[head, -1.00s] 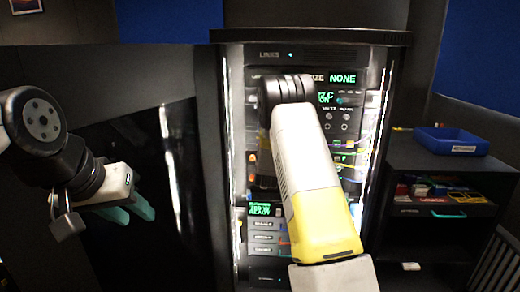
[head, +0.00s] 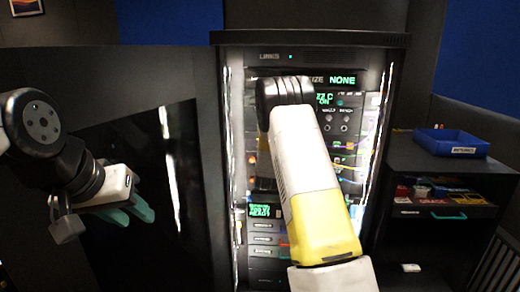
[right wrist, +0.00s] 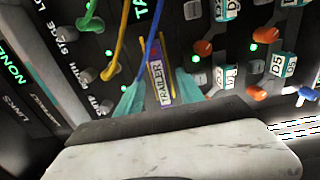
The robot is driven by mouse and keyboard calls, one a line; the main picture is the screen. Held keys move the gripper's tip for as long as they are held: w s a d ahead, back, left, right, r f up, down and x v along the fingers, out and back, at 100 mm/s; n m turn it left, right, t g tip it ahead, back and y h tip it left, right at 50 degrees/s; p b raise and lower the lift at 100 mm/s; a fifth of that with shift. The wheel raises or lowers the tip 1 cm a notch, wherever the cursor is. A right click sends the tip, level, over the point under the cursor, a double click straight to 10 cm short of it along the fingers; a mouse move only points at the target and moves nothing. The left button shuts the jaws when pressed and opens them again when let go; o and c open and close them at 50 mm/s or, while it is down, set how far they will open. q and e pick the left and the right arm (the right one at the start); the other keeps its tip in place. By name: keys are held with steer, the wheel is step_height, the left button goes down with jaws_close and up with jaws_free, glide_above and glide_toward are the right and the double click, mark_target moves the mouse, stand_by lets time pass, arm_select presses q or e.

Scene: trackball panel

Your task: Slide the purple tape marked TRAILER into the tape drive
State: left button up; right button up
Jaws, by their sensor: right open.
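The purple tape marked TRAILER (right wrist: 158,82) shows in the right wrist view, its label facing the camera. My right gripper (right wrist: 160,92) is open, with one teal finger on each side of the tape. I cannot tell whether the tape's far end sits in a slot. In the head view my right arm hides the right gripper, the tape and part of the rack. The tape drive cannot be made out for certain. My left gripper (head: 130,214) hangs open and empty at the left, away from the rack.
The rack (head: 310,38) has lit green displays, knobs and cables. Blue and yellow cables (right wrist: 150,45) pass close by the tape, and orange plugs (right wrist: 203,47) stand to its right. A blue tray (head: 452,141) rests on a dark cabinet at right, above a drawer of coloured tapes (head: 440,200).

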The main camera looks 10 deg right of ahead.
steer(key=v, duration=0.6)
steer(key=shift+s, duration=0.35)
steer(key=shift+r, duration=0.2)
steer(key=s+a+r+m+g+y, duration=0.3)
steer(key=s+r+m, duration=0.2)
steer(key=s, duration=0.4)
steer(key=s+a+r+m+g+y, duration=0.35)
steer(key=s+r, duration=0.25)
steer(key=s, duration=0.4)
steer(key=s+a+f+m+g, duration=0.1)
steer(key=s+m+g, duration=0.3)
steer(key=s, duration=2)
steer(key=shift+s+a+m+g+y, duration=0.15)
steer(key=shift+s+m+g+y, duration=0.15)
steer(key=shift+m, duration=0.55)
